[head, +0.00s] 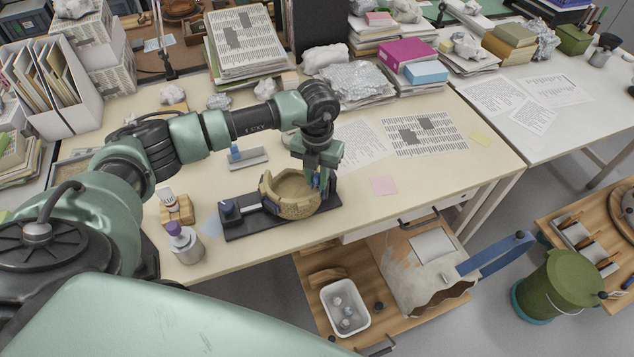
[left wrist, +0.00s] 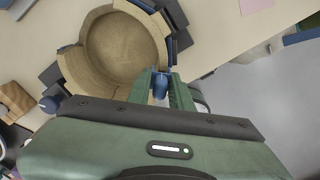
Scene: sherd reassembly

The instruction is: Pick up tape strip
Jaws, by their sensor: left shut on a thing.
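My left gripper (head: 318,180) is over the right rim of a tan, part-built bowl (head: 288,192). It is shut on a small blue piece that looks like the tape strip (left wrist: 160,86), between its fingers in the left wrist view. The fingers partly hide the piece, and I cannot tell whether it touches the bowl. The bowl sits in a dark clamp stand (head: 250,226) with a blue knob. A grey holder (head: 248,160) with a blue part lies behind the bowl. My right gripper is not in view.
A purple-capped bottle (head: 184,243) and a wooden block (head: 177,208) stand left of the clamp. A pink note (head: 384,185) and printed sheets (head: 425,135) lie to the right.

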